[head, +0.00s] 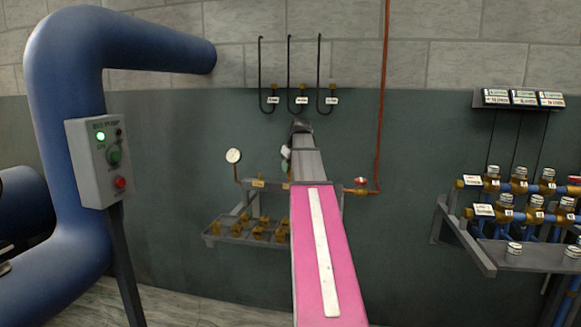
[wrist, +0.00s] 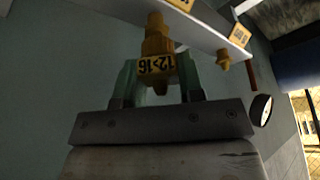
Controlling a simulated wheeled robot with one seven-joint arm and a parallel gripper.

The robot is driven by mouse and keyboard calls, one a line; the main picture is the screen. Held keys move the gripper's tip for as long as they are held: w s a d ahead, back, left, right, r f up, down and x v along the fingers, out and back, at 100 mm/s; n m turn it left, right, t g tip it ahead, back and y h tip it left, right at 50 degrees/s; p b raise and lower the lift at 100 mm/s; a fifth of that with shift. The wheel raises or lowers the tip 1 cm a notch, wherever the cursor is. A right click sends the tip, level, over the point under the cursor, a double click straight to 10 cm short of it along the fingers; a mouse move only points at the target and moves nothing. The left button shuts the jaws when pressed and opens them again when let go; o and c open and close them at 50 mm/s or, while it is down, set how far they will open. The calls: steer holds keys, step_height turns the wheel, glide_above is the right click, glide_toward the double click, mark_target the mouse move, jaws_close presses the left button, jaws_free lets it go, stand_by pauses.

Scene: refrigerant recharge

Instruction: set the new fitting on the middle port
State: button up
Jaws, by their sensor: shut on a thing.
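My gripper (wrist: 157,72) is shut on a brass fitting (wrist: 156,44) with a yellow "12>16" label, held between its pale green fingers in the wrist view. The fitting's narrow end reaches up beside the grey manifold bar (wrist: 207,27); I cannot tell if it touches. One brass port (wrist: 223,60) with a yellow code tag (wrist: 240,35) shows on the bar, to the right of the fitting. The middle port cannot be made out and may be hidden behind the held fitting. In the head view my arm hides most of the manifold; its left tagged part (head: 258,183) shows.
A pressure gauge (head: 233,156) and a red-handled valve (head: 360,187) flank the manifold. Below is a tray (head: 222,238) with several brass fittings. Three black hoses (head: 289,75) hang on the wall above. A blue pipe (head: 68,130) with a control box (head: 101,160) stands left.

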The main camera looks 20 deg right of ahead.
steer(key=shift+f, duration=0.45)
stand_by(0.3)
steer(key=o, duration=1.1)
steer(key=v, duration=1)
steer(key=shift+s+d+r, duration=0.1)
steer(key=shift+s+r, duration=0.1)
steer(key=shift+r, duration=0.15)
step_height(320, 180, up, 6)
steer(key=shift+f, duration=0.1)
steer(key=shift+s, duration=0.1)
